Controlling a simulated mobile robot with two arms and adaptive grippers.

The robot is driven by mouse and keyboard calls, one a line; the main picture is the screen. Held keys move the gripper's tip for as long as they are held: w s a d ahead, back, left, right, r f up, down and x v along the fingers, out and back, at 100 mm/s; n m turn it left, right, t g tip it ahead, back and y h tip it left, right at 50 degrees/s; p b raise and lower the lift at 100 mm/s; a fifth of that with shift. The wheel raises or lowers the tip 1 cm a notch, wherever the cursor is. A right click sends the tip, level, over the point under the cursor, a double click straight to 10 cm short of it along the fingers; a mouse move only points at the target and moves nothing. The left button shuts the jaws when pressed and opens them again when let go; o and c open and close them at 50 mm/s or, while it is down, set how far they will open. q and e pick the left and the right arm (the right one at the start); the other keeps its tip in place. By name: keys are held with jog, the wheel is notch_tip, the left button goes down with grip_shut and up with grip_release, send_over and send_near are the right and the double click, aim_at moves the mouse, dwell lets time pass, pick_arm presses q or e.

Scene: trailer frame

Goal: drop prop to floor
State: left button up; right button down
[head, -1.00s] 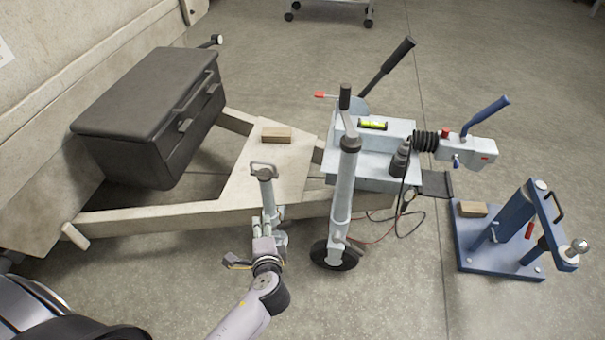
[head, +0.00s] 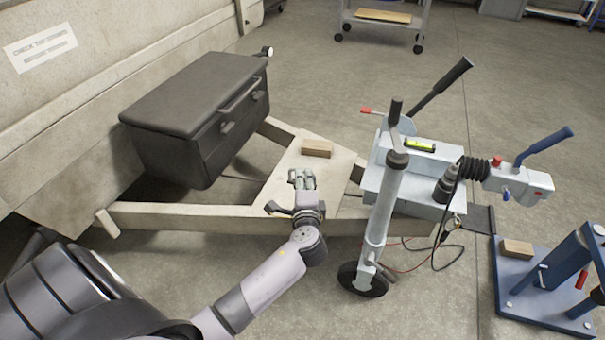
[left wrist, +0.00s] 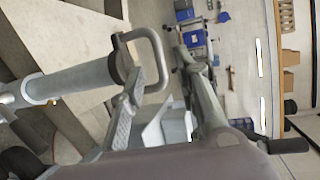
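The prop is a grey metal tube with a dark collar and a D-shaped handle. In the left wrist view the tube (left wrist: 75,80) comes in from the left and its handle (left wrist: 161,58) reaches toward the space between my fingers. My right gripper is out of view.
A black toolbox (head: 190,110) sits on the frame at left. A wooden block (head: 317,149) lies on the frame plate. The jockey wheel post (head: 384,205) stands close right of my gripper, beside the grey coupling (head: 415,165). A blue stand (head: 545,275) is at right. Near floor is open.

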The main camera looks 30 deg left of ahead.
pick_arm(q)
jog(key=x, duration=0.5)
jog(key=shift+w+a+f+b, duration=0.1)
jog(key=shift+w+b, duration=0.05)
jog(key=shift+b, duration=0.25)
jog(key=shift+c, duration=0.5)
grip_shut()
